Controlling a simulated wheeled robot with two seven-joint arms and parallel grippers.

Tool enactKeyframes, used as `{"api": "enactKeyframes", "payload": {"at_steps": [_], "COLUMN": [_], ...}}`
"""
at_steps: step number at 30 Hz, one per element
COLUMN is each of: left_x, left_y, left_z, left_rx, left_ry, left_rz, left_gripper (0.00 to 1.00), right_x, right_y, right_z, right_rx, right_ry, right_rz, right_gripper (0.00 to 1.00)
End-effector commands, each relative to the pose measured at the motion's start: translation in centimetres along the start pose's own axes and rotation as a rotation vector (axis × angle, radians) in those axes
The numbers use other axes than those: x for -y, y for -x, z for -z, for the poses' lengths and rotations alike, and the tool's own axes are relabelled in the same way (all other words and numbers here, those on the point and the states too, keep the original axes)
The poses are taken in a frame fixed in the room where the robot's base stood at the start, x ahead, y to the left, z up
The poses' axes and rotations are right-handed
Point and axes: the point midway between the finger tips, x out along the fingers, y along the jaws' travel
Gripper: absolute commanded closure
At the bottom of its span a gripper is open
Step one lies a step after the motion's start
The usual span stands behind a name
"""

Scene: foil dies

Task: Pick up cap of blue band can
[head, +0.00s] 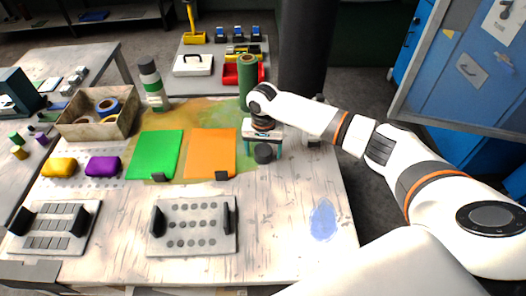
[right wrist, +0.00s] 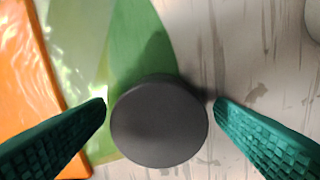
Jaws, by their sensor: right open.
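A dark grey round cap (right wrist: 160,122) fills the middle of the right wrist view, seen from above. In the head view a dark round top (head: 263,153) shows just below my right gripper. Whether it sits on a can, and any blue band, I cannot see. My right gripper (right wrist: 160,103) is open, with its green ridged fingers on both sides of the cap. Small gaps show between the fingertips and the cap. In the head view the right gripper (head: 263,143) points down over the table. My left gripper is not in view.
A can with green bands and a dark top (head: 152,84) and a tall green cylinder (head: 247,80) stand at the back. Green (head: 155,153) and orange (head: 211,153) sheets lie left of my gripper. A perforated tray (head: 193,247) is in front.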

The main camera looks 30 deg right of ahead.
Motion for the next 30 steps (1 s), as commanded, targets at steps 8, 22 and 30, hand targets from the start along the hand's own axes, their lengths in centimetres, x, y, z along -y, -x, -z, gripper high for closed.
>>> {"api": "enactKeyframes", "payload": {"at_steps": [8, 22, 30], "left_x": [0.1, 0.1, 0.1], "left_y": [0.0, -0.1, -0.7], "left_z": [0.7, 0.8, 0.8], "left_rx": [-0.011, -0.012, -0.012], "left_ry": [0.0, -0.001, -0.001], "left_rz": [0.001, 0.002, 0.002], "left_gripper": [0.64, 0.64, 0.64], "right_x": [0.0, -0.1, -0.1], "right_y": [0.0, 0.8, 5.8], "right_z": [0.0, -0.1, -0.1], "right_rx": [0.0, 0.001, 0.002], "right_ry": [0.0, -0.001, 0.001], "right_rz": [0.0, -0.003, -0.005], "right_gripper": [0.45, 0.69, 0.69]}}
